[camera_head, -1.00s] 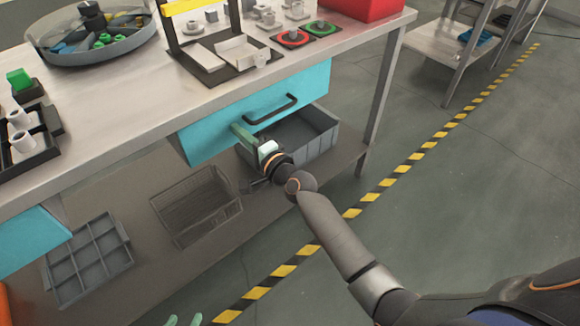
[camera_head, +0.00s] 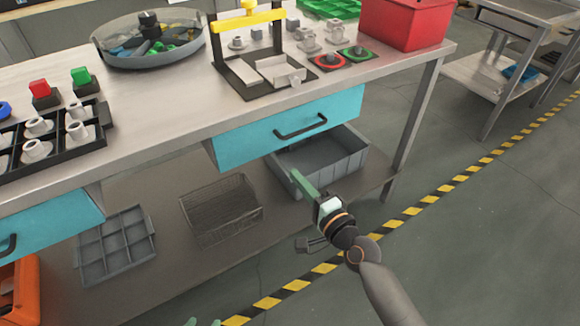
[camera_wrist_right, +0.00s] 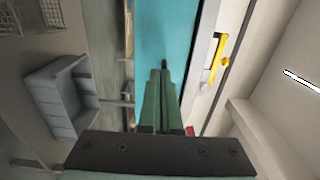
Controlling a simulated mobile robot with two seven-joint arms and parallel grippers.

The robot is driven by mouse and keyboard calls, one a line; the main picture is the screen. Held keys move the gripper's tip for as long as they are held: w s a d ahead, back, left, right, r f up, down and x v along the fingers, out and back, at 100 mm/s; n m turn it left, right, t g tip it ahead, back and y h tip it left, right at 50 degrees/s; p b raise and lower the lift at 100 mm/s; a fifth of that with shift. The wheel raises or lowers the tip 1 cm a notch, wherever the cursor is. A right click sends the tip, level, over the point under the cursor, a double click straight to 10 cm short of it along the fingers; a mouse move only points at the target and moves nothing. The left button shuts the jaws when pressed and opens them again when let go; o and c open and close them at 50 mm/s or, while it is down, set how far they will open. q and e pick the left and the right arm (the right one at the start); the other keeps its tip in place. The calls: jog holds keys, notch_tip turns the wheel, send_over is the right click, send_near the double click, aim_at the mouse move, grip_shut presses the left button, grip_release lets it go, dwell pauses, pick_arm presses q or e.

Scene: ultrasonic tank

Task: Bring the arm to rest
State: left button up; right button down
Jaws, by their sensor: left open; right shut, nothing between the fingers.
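My right gripper (camera_head: 297,174) is shut and empty, its green fingers pointing toward the workbench. In the head view it is below the blue drawer front (camera_head: 240,147), over the grey bin on the lower shelf. In the right wrist view my right gripper's fingers (camera_wrist_right: 165,72) are together, with the blue drawer front (camera_wrist_right: 183,30) beyond them. I see no contact with the drawer or its black handle (camera_head: 301,127). My left gripper (camera_head: 203,322) shows only its green fingertips at the bottom edge of the head view; they stand apart.
The grey bin (camera_head: 347,163), a wire basket (camera_head: 222,207) and a divided grey tray (camera_head: 115,244) sit on the lower shelf. A red box (camera_head: 405,25) stands on the workbench (camera_head: 150,110). Floor with a yellow-black stripe (camera_head: 412,211) is clear at the right.

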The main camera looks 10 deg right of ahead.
jog(key=s+d+f+n+g+h, duration=0.15)
jog(key=s+f+n+g, duration=0.25)
jog(key=s+f+n, duration=0.6)
jog(key=s+f+n+g+h, duration=0.2)
jog(key=s+f+n+g, duration=0.2)
jog(key=s+f+n, duration=0.65)
pick_arm(q)
jog(key=s+a+r+p, duration=0.1)
jog(key=a+r+p, duration=0.2)
jog(key=r+p, duration=0.8)
jog(key=shift+s+a+r+n+y+p, duration=0.15)
jog(key=shift+s+n+y+p, duration=0.2)
jog(key=shift+p, duration=1.85)
pick_arm(e)
jog(key=s+d+r+m, duration=0.1)
jog(key=r+m, duration=0.1)
jog(key=r, duration=0.5)
jog(key=s+d+r+m, duration=0.2)
jog(key=r, duration=0.5)
jog(key=shift+d+r, duration=0.15)
jog(key=shift+r, duration=0.15)
jog(key=shift+m, duration=0.25)
